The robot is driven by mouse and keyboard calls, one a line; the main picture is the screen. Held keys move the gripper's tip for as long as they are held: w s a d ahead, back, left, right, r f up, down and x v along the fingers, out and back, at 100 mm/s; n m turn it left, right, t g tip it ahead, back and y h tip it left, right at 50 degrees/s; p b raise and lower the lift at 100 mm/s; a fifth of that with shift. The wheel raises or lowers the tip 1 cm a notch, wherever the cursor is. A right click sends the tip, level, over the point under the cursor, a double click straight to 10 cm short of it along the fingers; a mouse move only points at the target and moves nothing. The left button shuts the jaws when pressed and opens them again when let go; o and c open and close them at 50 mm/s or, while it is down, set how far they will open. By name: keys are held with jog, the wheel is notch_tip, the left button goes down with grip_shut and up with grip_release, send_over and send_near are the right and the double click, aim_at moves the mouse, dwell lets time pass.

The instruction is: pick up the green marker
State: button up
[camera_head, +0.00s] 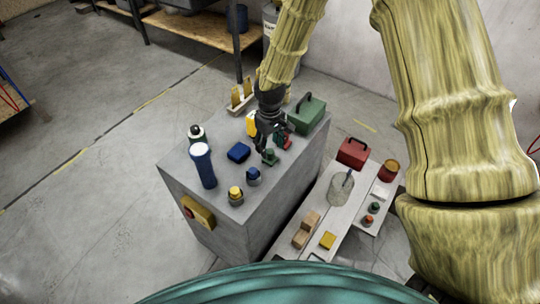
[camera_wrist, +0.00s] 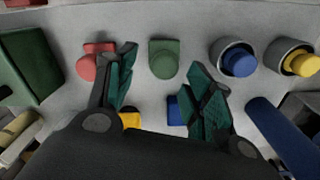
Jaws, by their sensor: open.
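The green marker (camera_wrist: 164,60), a small piece with a round knob and a squarish tab, stands on the grey cabinet top. It shows in the wrist view ahead of and between the two fingers, and in the head view as a small green piece (camera_head: 269,157) just below my gripper (camera_head: 271,143). In the wrist view my gripper (camera_wrist: 163,78) is open with nothing between its fingers. The marker looks clear of both fingers; the height gap is hard to judge.
On the grey cabinet (camera_head: 210,222), a red piece (camera_wrist: 92,62) is close to the left finger. Blue (camera_wrist: 238,60) and yellow (camera_wrist: 300,62) knobs in grey rings stand right. A green toolbox (camera_head: 306,114), blue block (camera_head: 238,152) and blue cylinder (camera_head: 203,166) are also there.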

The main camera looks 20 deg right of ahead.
aim_at(269, 150)
jog(key=shift+s+a+f, duration=0.1)
jog(key=shift+s+f, duration=0.05)
jog(key=shift+f, duration=0.35)
jog(key=shift+s+a+f, duration=0.1)
jog(key=shift+f, duration=0.4)
jog(key=shift+f+p, duration=0.35)
jog(key=shift+f, duration=0.5)
jog(key=c, duration=1.1)
jog(key=shift+c, duration=0.2)
jog(key=shift+r, duration=0.15)
